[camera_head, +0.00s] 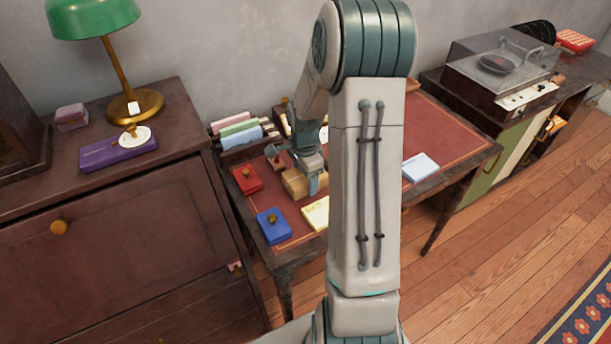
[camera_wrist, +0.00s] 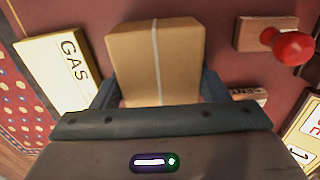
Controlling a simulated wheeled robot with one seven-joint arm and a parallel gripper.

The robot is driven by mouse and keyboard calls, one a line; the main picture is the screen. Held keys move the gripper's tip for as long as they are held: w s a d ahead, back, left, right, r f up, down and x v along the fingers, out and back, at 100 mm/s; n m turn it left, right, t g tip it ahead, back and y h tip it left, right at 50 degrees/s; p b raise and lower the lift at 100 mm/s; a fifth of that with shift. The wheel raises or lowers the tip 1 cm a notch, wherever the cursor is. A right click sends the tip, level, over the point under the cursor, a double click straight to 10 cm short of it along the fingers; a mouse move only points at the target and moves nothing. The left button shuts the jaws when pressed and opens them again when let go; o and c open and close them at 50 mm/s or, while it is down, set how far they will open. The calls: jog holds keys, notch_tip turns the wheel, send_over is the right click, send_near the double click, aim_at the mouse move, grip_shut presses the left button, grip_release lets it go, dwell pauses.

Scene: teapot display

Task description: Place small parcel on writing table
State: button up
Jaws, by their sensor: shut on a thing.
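The small parcel (camera_head: 294,184) is a tan box, with a pale string line across it in the wrist view (camera_wrist: 155,55). My gripper (camera_head: 305,174) is shut on the parcel, with a finger on each side of it in the wrist view (camera_wrist: 157,92). The parcel is over the left part of the writing table (camera_head: 440,135), which has a red top and dark wooden edges. I cannot tell whether its underside touches the tabletop. My arm hides the middle of the table.
A file rack (camera_head: 243,138) stands behind. A white-blue pad (camera_head: 420,168) lies at right. A cabinet (camera_head: 120,225) borders the table's left side.

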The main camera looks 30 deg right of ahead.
jog(key=o, duration=1.1)
jog(key=shift+f, duration=0.1)
notch_tip(320, 180, up, 12)
jog(key=shift+s+a+r+n+t, duration=0.45)
jog(key=shift+s+a+r+n, duration=0.65)
jog(key=shift+s+a+n, duration=1.6)
jog(key=shift+s+a+r+n+t, duration=0.4)
jog(key=shift+s+a+r+n, duration=1.1)
jog(key=shift+s+n, duration=1.85)
jog(key=shift+s+a+r+n+t, duration=0.45)
jog(key=shift+s+a+r+n, duration=0.25)
jog(key=shift+s+a+n, duration=2.35)
jog(key=shift+s+d+m, duration=0.25)
jog(key=shift+d+m, duration=0.05)
jog(key=shift+d, duration=0.05)
